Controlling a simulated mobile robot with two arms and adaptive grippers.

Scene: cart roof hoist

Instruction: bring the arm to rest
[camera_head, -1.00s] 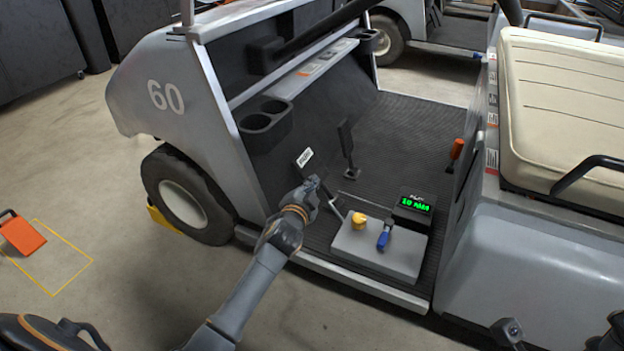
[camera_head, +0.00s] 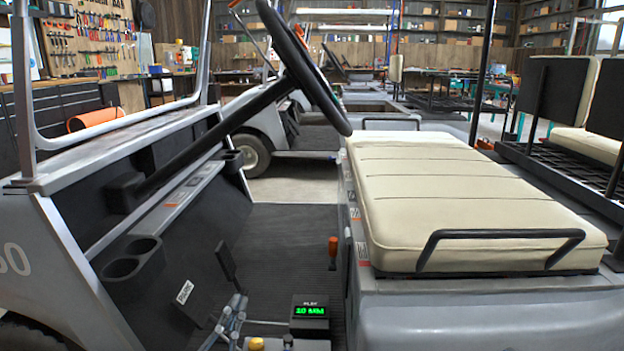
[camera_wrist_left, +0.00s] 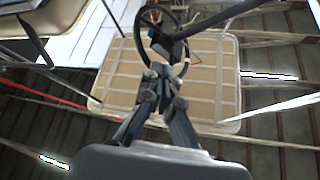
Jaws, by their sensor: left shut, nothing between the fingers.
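My left gripper (camera_head: 237,302) shows at the bottom of the head view, pointing up, in front of the cart's dark footwell. Its fingers are shut and empty. In the left wrist view the same gripper (camera_wrist_left: 158,74) points up the middle, its fingers together, with a beige panel (camera_wrist_left: 112,92) and the steering wheel (camera_wrist_left: 178,40) behind it. Most of my left arm is below the head view's edge. My right gripper is not in view.
The grey cart has a steering wheel (camera_head: 305,70), a cream seat (camera_head: 440,205), an orange-topped lever (camera_head: 332,248) and a green-lit display (camera_head: 310,311). A yellow knob (camera_head: 256,344) sits at the bottom edge. The footwell floor (camera_head: 285,230) behind is bare.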

